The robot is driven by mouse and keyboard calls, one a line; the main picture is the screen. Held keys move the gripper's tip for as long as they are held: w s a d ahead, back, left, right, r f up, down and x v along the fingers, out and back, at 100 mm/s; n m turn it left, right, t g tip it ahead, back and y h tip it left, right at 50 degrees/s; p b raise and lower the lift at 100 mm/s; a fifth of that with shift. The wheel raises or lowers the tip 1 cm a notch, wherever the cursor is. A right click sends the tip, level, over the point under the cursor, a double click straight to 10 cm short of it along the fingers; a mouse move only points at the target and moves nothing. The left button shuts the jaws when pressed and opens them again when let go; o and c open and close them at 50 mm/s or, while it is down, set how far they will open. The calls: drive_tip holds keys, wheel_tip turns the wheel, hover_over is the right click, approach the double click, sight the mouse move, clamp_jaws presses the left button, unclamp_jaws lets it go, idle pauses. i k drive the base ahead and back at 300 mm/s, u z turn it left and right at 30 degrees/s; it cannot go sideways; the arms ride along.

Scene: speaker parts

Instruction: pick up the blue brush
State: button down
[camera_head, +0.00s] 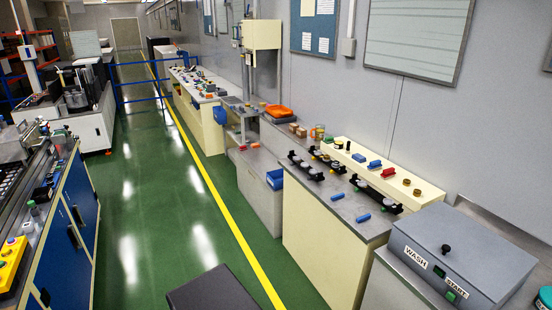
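No thing in view shows clearly as a brush; the blue pieces are too small to tell apart. One small blue piece (337,196) lies on the grey top of the right-hand workbench. Another blue piece (363,218) lies nearer its front edge. Two more blue pieces, a farther one (359,157) and a nearer one (374,164), sit on the cream raised shelf at the back of the bench. My gripper is not in view.
The workbench (320,240) also holds black racks (375,196) with round parts. A grey WASH box (462,250) stands at the front right. The green floor aisle (150,210) is clear along the yellow line. Blue cabinets (75,230) line the left.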

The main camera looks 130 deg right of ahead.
sight(374, 166)
drive_tip(key=k, duration=0.15)
drive_tip(key=z, duration=3.55)
drive_tip(key=k, duration=0.2)
drive_tip(key=z, duration=1.6)
